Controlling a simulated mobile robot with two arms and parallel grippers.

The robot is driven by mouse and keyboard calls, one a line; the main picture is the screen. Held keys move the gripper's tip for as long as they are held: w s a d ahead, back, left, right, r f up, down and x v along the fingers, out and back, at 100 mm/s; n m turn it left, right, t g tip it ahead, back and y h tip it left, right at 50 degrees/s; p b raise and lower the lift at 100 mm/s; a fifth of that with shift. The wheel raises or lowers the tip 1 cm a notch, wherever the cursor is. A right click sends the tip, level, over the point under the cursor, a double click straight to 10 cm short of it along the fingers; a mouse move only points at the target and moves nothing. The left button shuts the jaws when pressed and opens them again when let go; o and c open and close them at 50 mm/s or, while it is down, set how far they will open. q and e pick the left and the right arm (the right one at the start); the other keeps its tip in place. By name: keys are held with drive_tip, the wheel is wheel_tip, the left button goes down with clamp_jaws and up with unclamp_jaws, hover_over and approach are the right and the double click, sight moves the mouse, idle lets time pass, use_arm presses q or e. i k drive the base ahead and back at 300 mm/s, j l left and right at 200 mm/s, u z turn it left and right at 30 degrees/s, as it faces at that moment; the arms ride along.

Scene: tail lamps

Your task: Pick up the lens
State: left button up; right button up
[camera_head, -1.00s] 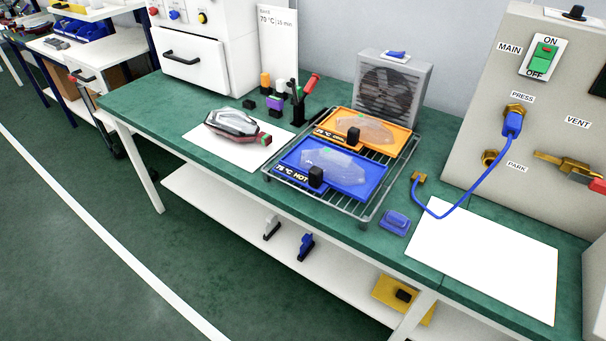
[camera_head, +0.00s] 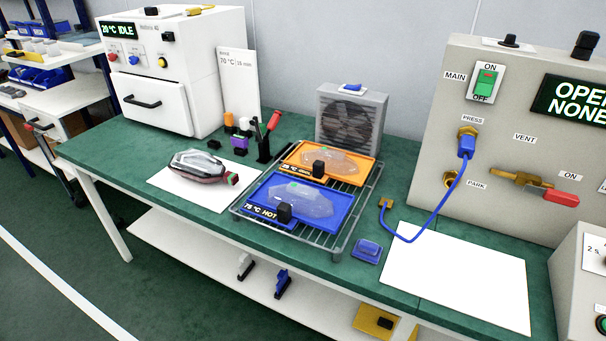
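A clear lens (camera_head: 302,199) lies on the blue tray (camera_head: 262,220), which is labelled 75 °C HOT. A second clear lens (camera_head: 336,161) lies on the orange tray (camera_head: 370,170) behind it. Both trays sit side by side on a wire rack (camera_head: 337,247) on the green bench. A lamp housing (camera_head: 200,166), dark with a red edge, lies on a white sheet to the left of the rack. Neither of my grippers is in view.
A fan (camera_head: 350,118) stands behind the rack. A white oven (camera_head: 165,75) stands at the back left, and a press panel (camera_head: 480,140) with a blue hose at the right. A blue block (camera_head: 367,250) lies right of the rack. A white sheet (camera_head: 460,275) at the front right is bare.

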sight(336, 162)
drive_tip(key=i+j+z, duration=0.2)
drive_tip(key=z, duration=0.3)
drive_tip(key=i+j+z, duration=0.25)
drive_tip(key=z, duration=0.2)
drive_tip(key=i+j+z, duration=0.15)
drive_tip(key=j+z, duration=0.2)
drive_tip(key=z, duration=0.15)
